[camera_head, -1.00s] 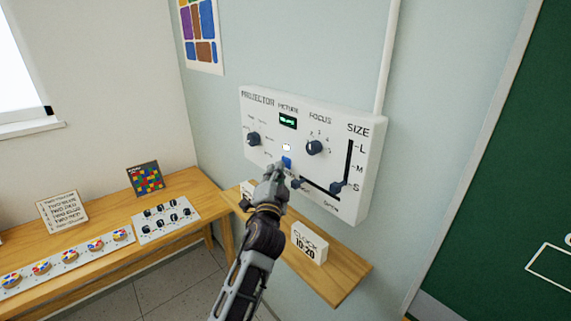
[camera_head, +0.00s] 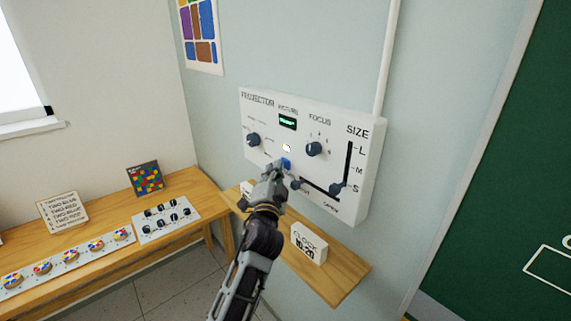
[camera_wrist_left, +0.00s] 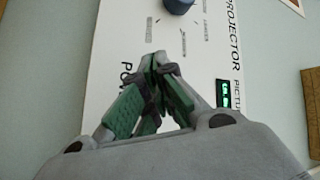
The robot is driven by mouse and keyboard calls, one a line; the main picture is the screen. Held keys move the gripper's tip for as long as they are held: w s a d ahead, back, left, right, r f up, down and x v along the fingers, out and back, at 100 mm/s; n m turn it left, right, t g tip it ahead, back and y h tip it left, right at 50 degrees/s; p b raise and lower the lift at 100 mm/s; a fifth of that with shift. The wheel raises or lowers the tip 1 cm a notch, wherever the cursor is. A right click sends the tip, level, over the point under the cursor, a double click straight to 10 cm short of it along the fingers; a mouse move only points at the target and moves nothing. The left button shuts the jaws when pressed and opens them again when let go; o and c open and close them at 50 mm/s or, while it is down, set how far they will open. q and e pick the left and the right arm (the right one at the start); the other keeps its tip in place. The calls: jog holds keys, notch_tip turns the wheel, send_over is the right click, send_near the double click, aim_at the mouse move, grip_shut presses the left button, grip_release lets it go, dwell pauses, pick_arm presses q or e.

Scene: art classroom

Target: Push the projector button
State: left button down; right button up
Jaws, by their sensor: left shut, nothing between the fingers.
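The projector panel (camera_head: 322,125) is a white box on the wall with knobs, two sliders and a small green-lit display (camera_head: 288,122). A blue button (camera_head: 286,162) sits low on it, below a small lit indicator (camera_head: 287,148). My left gripper (camera_head: 279,169) is shut and empty, with its tips at the button's lower left edge. The tips partly cover the button, and I cannot tell whether they touch it. In the left wrist view the shut fingers (camera_wrist_left: 158,62) point at the panel (camera_wrist_left: 205,50); the button is hidden there. My right gripper is not in view.
A wooden shelf (camera_head: 335,286) under the panel holds a clock card (camera_head: 309,243). A wooden bench (camera_head: 190,187) at left carries a knob board (camera_head: 165,219), a row of dials and cards. A green chalkboard (camera_head: 510,170) is at right.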

pick_arm(q)
jog(key=s+a+p, duration=0.2)
jog(key=s+a, duration=0.1)
jog(key=a, duration=0.2)
jog(key=shift+s, duration=0.25)
dwell(0.4)
